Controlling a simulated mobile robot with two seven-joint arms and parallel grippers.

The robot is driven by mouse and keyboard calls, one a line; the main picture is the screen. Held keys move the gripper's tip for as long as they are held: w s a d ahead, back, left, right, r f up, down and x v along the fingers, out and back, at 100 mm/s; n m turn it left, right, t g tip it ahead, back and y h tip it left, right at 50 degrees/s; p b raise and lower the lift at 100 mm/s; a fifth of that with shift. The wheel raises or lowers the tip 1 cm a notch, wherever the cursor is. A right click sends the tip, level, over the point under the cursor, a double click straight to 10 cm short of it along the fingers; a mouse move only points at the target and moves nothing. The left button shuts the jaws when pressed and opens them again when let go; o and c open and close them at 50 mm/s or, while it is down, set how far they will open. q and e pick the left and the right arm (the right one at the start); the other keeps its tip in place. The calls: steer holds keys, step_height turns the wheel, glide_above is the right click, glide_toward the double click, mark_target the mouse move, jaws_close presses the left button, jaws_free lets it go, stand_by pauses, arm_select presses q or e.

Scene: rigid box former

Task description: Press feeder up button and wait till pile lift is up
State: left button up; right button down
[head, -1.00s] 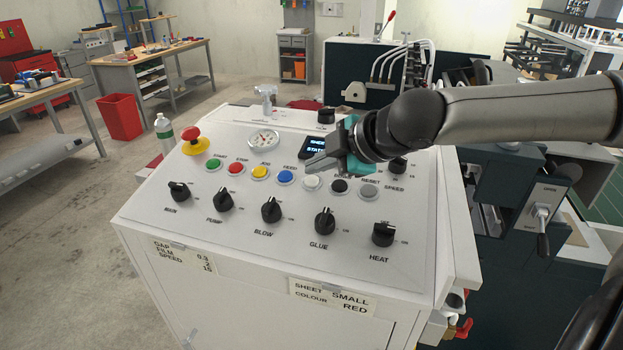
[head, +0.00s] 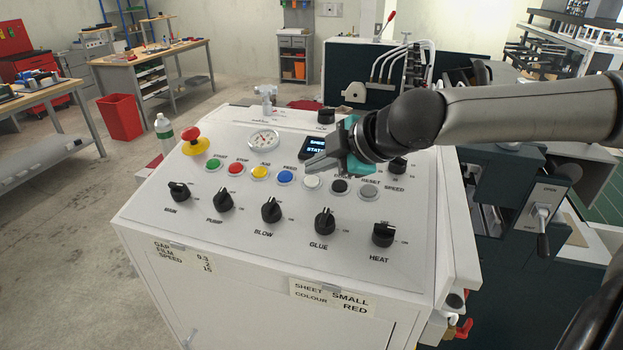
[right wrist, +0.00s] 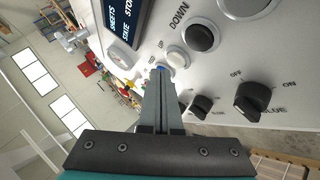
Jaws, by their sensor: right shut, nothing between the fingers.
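The white control panel (head: 150,199) carries a row of round buttons. The white button (head: 311,182) sits between the blue button (head: 284,177) and the black button (head: 339,186). In the right wrist view the white button (right wrist: 178,58) has "UP" beside it, and the black button (right wrist: 202,36) has "DOWN". My right gripper (head: 309,166) is shut and empty, its tips close to the white button. In the right wrist view its fingertips (right wrist: 161,74) overlap the blue button's edge. I cannot tell whether they touch anything. The pile lift cannot be made out. My left gripper is not in view.
A small dark display (head: 318,147) with text is partly behind my right gripper. A red emergency knob (head: 192,136) and a gauge (head: 264,139) stand at the panel's upper left. Several black rotary knobs, such as the glue knob (head: 324,221), stick up along the front.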

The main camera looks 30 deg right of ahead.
steer(key=shift+f, duration=0.15)
steer(key=shift+w+d+f+b, duration=0.1)
steer(key=shift+f+b, duration=0.2)
stand_by(0.3)
